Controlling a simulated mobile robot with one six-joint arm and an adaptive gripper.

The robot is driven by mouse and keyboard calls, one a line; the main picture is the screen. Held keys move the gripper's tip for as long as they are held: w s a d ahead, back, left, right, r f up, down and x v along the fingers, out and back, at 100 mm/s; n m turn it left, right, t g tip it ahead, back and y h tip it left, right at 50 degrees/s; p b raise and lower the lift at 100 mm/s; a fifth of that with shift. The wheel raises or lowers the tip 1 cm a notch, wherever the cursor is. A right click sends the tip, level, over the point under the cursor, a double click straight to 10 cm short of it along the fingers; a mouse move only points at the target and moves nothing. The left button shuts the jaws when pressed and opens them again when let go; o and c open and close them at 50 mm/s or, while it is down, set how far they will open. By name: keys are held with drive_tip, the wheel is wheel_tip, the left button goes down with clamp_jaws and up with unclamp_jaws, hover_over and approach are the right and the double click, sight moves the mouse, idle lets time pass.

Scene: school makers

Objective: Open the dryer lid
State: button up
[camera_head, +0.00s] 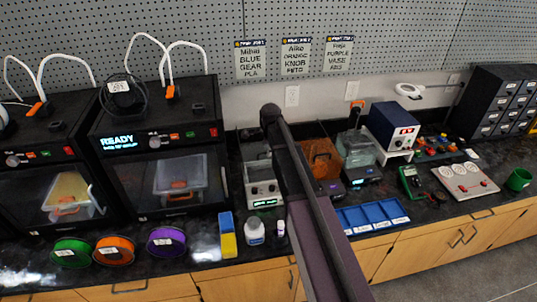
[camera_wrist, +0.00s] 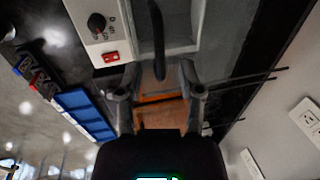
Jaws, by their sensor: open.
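The likely dryer is a pale grey box (camera_head: 262,190) with knobs and a lit display, standing on the dark counter just left of my arm. In the wrist view a pale box front (camera_wrist: 90,22) with a black knob and a red switch fills the upper left, probably the same unit. A dark curved bar (camera_wrist: 158,40) comes down from the top, ending near the gap between my fingers; I cannot tell if it is the lid's handle. My gripper (camera_wrist: 158,75) is open, with nothing clearly held. In the head view my arm hides the gripper and part of the counter.
An orange-brown box (camera_head: 323,160) stands right of my arm; orange also shows beyond my fingers. A blue tray (camera_head: 370,216) lies in front. Two 3D printers (camera_head: 160,150) (camera_head: 45,170) stand left, with spools before them. A bottle (camera_head: 254,232) stands near the front edge.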

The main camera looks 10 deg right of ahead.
drive_tip(key=shift+w+f+b, duration=0.1)
drive_tip(key=shift+f+b, duration=0.2)
drive_tip(key=shift+f, duration=0.15)
clamp_jaws()
